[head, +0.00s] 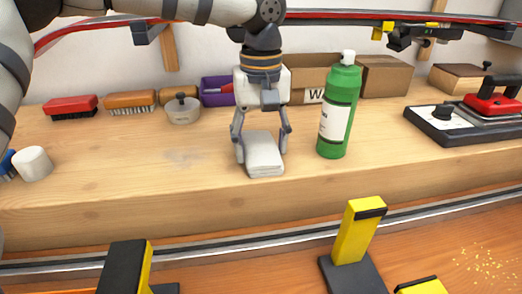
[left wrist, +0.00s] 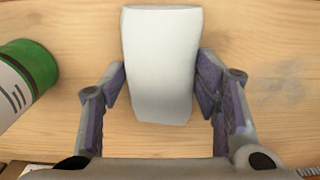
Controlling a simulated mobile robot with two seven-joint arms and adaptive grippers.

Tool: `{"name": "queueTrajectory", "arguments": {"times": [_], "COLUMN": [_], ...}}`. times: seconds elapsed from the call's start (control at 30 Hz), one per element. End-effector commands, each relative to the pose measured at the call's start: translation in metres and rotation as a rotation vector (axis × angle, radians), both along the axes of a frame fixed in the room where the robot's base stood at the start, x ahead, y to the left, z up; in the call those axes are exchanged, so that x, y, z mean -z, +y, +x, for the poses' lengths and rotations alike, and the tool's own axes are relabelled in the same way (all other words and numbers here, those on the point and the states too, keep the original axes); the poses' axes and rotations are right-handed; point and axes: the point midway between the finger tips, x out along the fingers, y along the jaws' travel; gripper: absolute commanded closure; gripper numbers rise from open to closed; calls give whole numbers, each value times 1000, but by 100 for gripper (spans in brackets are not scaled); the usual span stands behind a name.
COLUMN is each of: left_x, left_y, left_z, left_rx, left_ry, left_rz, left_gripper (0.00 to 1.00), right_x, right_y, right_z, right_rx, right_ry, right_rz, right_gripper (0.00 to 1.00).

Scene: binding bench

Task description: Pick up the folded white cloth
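The folded white cloth (head: 264,158) is a thick pale block near the front edge of the wooden bench. My left gripper (head: 263,150) points down over it with one finger on each side. In the left wrist view the cloth (left wrist: 161,60) fills the space between the fingers of my left gripper (left wrist: 160,82), and both pads look to be against its side edges. I cannot tell whether the cloth is clear of the bench. My right gripper is not in view.
A green bottle (head: 340,115) stands upright close to the right of the cloth. Brushes (head: 130,101), a lidded pot (head: 183,108) and boxes (head: 385,75) line the back. A white cup-like piece (head: 34,163) is at left. Yellow-black blocks (head: 357,230) stand in front.

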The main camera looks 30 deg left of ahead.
Motion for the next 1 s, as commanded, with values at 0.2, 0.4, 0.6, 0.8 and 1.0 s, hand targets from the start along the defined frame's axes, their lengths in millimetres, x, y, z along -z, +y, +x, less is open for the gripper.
{"name": "queueTrajectory", "arguments": {"times": [0.2, 0.4, 0.6, 0.8, 1.0], "left_x": [1, -7, -52, -106, -121], "left_y": [0, 0, -3, -13, -25], "left_z": [0, 1, -14, -65, -114], "left_rx": [0, -1, 3, 4, 4], "left_ry": [1, -1, -9, -16, -4], "left_rz": [0, 0, -2, 0, 0], "left_gripper": [67, 67, 68, 67, 67], "right_x": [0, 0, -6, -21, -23], "right_y": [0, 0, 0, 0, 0], "right_z": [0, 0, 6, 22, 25], "right_rx": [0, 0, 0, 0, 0], "right_ry": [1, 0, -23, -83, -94], "right_rz": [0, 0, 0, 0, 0], "right_gripper": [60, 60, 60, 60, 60]}}
